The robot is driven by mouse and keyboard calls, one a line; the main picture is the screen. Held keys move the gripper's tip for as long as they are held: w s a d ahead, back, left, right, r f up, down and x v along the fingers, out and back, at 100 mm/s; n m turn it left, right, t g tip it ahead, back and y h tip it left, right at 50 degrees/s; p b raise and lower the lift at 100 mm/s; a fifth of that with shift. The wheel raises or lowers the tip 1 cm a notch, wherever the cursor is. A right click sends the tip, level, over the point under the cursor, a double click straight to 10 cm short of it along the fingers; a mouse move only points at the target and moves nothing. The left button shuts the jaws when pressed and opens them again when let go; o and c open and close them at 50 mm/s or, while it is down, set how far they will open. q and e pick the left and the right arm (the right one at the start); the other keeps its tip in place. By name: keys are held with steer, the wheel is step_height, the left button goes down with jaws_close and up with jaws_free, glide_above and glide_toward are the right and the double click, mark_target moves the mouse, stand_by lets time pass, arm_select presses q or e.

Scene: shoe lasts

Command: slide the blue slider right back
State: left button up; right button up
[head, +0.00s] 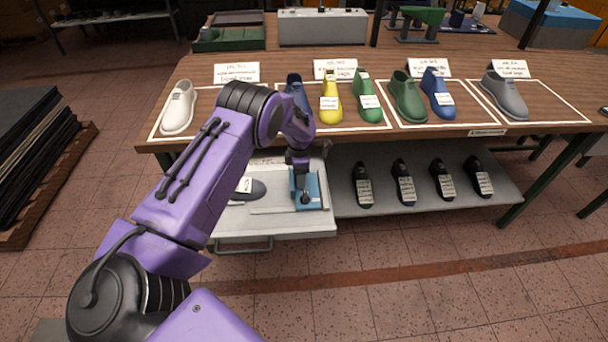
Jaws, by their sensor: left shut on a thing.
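The blue slider (316,193) is a flat blue piece on the right part of a pale grey pulled-out tray (285,229), below the table's front edge. My left gripper (304,194) points down over it and is shut on a small dark knob on the slider. The fingertips and knob are small, so the exact grip is hard to see. My right gripper is not in view.
A grey shoe last (254,190) with a label lies on the tray, left of the slider, partly behind my arm. Coloured lasts and paper cards stand on the wooden table (395,143). Several dark labelled lasts line the lower shelf (384,207) right of the tray.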

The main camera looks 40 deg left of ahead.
arm_select(q)
steer(key=shift+w+d, duration=0.15)
steer(key=o, duration=1.4)
steer(key=shift+r, duration=0.3)
step_height(320, 180, up, 10)
steer(key=shift+b, duration=0.95)
